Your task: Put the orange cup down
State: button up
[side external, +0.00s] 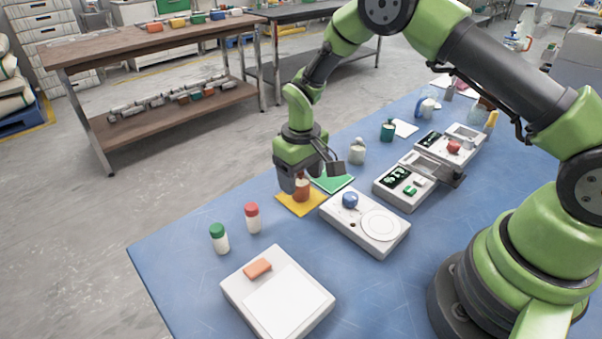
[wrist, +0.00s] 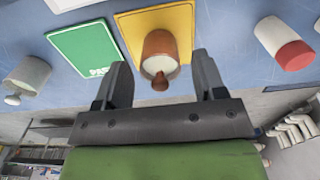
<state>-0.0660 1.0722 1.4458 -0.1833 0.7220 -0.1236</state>
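The orange cup (wrist: 155,45) looks brownish-orange, with a pale, light-coloured inside and a small brown knob or handle facing the wrist camera. In the side view the cup (side external: 302,190) is upright and appears to stand on the yellow mat (side external: 288,204); the mat also shows in the wrist view (wrist: 130,24). My gripper (wrist: 162,62) points down over the cup, with one finger on each side. A gap shows between the cup and each finger in the wrist view. In the side view my gripper (side external: 300,182) partly hides the cup.
A green mat (side external: 336,183) lies beside the yellow one. A scale with a blue knob (side external: 350,200) stands close by on the right. Red-capped (side external: 252,217) and green-capped (side external: 219,238) jars stand to the front left. A white jar (side external: 357,152) stands behind. Blue table is clear at left.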

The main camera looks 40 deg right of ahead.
jog(key=s+r+m+t, duration=0.1)
jog(key=s+r, duration=0.1)
jog(key=r, duration=0.8)
jog(key=s+r+t, duration=0.1)
jog(key=s+r, duration=0.1)
jog(key=r, duration=0.9)
jog(key=s+r+m+t+y, duration=0.1)
jog(key=s+r+t, duration=0.1)
jog(key=s, duration=0.7)
jog(key=s+r+m+t+y, duration=0.1)
jog(key=s+r+m+t, duration=0.1)
jog(key=s, duration=0.8)
notch_tip(320, 180, up, 2)
jog(key=shift+r+t, duration=0.25)
jog(key=shift+t, duration=0.35)
jog(key=shift+s+a, duration=0.1)
jog(key=shift+c, duration=0.5)
